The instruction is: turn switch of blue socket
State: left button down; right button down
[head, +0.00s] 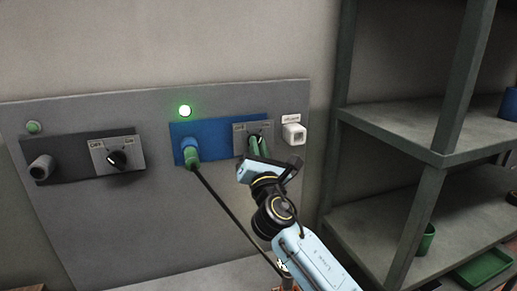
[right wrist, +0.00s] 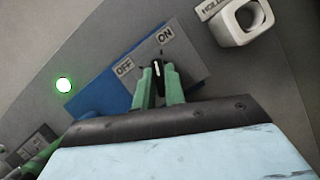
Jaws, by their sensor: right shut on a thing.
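The blue socket (head: 217,131) is on the grey wall panel, with a blue and green plug (head: 190,152) in it and a black cable running down. Its switch plate (head: 240,131) is at its right end. The switch knob (right wrist: 158,72) is black with a white line, which points toward the ON side in the right wrist view. My right gripper (head: 260,148) is at the switch, and its green fingers (right wrist: 158,88) are shut on the knob from both sides. A green lamp (head: 185,111) above the socket is lit. My left gripper is not in view.
A black socket (head: 70,158) with its own OFF/ON switch (head: 118,157) is at the left, under an unlit green lamp (head: 33,127). A white holder (head: 293,133) sits just right of the blue socket. A grey shelf (head: 400,140) stands at the right.

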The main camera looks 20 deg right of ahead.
jog(key=shift+m+g+h, duration=0.4)
jog(key=shift+m+h, duration=0.3)
jog(key=shift+m, duration=0.9)
jog(key=c, duration=1.5)
grip_release()
jog(key=shift+o, duration=0.2)
jog(key=b+v, duration=0.1)
jog(key=v, duration=1.2)
jog(key=shift+s, duration=0.2)
jog(key=shift+a+f, duration=0.1)
jog(key=shift+a, duration=0.05)
